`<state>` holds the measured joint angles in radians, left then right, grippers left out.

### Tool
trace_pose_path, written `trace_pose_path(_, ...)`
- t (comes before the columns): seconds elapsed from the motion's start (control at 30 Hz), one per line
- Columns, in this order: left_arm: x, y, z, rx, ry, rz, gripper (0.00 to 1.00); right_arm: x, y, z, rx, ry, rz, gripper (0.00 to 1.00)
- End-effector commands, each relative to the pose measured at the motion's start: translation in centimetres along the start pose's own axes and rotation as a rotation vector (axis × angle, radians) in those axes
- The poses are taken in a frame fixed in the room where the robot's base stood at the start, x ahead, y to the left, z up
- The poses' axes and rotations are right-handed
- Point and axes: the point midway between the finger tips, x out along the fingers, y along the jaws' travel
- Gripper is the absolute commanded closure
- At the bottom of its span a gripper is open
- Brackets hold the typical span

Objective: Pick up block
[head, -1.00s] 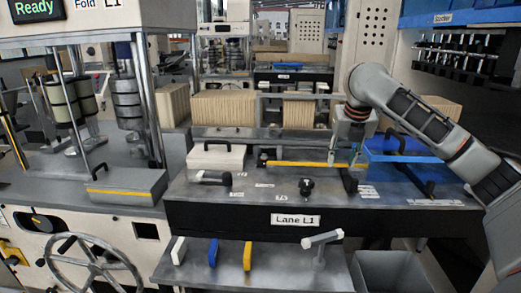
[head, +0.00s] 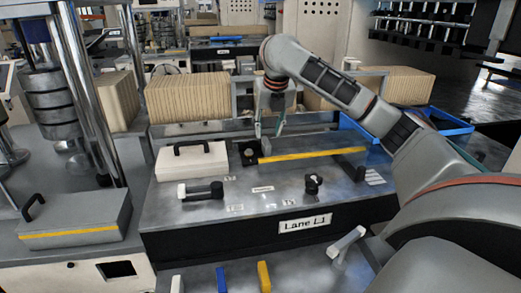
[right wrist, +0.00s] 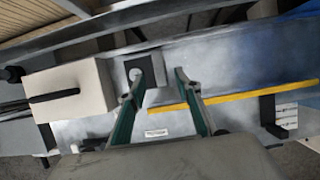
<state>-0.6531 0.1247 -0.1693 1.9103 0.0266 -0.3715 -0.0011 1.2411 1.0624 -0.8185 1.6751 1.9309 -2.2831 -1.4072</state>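A pale block (head: 192,163) with a black handle on top sits on the grey lane table; it also shows in the right wrist view (right wrist: 72,98). My right gripper (head: 269,130) is open and empty, to the right of this block and over the left end of a yellow strip. In the right wrist view the gripper's fingers (right wrist: 159,76) are apart, with a small dark square plate (right wrist: 147,66) near the left fingertip. Whether the fingers touch anything there, I cannot tell. My left gripper is not in view.
The yellow strip (head: 312,153) runs across the lane table (head: 290,195). A black-and-white handle tool (head: 201,191) and a black knob (head: 313,183) stand in front. Blue (head: 221,278) and yellow (head: 264,276) pieces stand on the lower shelf. A blue tray (head: 445,122) is at right.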

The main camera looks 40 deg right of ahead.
Motion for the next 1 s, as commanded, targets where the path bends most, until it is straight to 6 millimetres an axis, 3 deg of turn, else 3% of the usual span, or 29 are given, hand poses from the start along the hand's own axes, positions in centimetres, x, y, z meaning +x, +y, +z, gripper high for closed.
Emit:
trace_pose_path(0.43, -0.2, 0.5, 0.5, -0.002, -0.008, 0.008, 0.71, 5.6, 0.2, 0.1, 0.000, 0.003, -0.001, 0.67)
trace_pose_path(0.77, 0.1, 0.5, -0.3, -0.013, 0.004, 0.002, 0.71, 6.4, 0.2, 0.2, -0.001, 0.000, -0.001, 0.67)
trace_pose_path(0.9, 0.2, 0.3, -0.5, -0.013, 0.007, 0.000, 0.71, 6.4, 0.2, 0.2, -0.001, 0.000, -0.001, 0.98)
trace_pose_path(1.0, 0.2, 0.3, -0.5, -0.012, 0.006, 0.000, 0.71, 6.3, 0.2, 0.2, -0.001, 0.000, -0.001, 1.00)
